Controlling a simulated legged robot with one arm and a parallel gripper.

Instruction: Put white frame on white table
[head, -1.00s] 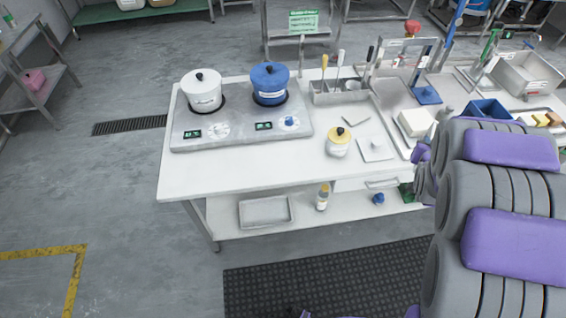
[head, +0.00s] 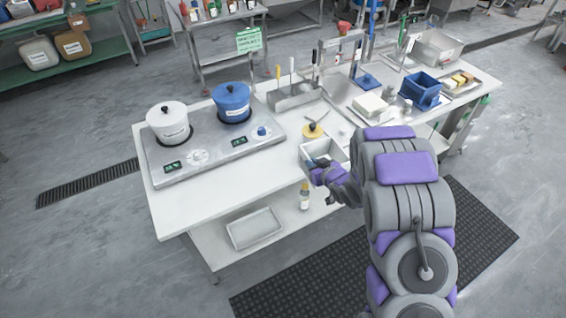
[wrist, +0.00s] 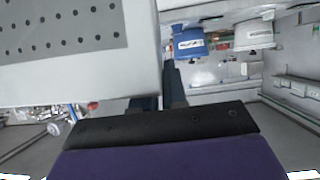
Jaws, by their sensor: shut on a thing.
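The white frame (head: 336,149) is a box-like piece with a raised rim in the head view, at the front edge of the white table (head: 215,192). My gripper (head: 318,168) is shut on its near left side. In the wrist view the white frame (wrist: 140,70) fills the upper left, with a grey perforated panel inside its rim. The dark fingers of my gripper (wrist: 160,102) meet its edge there. I cannot tell whether the frame touches the table or hangs just above it.
A white pot (head: 168,126) and a blue pot (head: 232,103) stand on a hot plate (head: 215,150) at left. A yellow-lidded jar (head: 313,131) is just behind the frame. A blue bin (head: 420,92) stands at right. The table's front left strip is clear.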

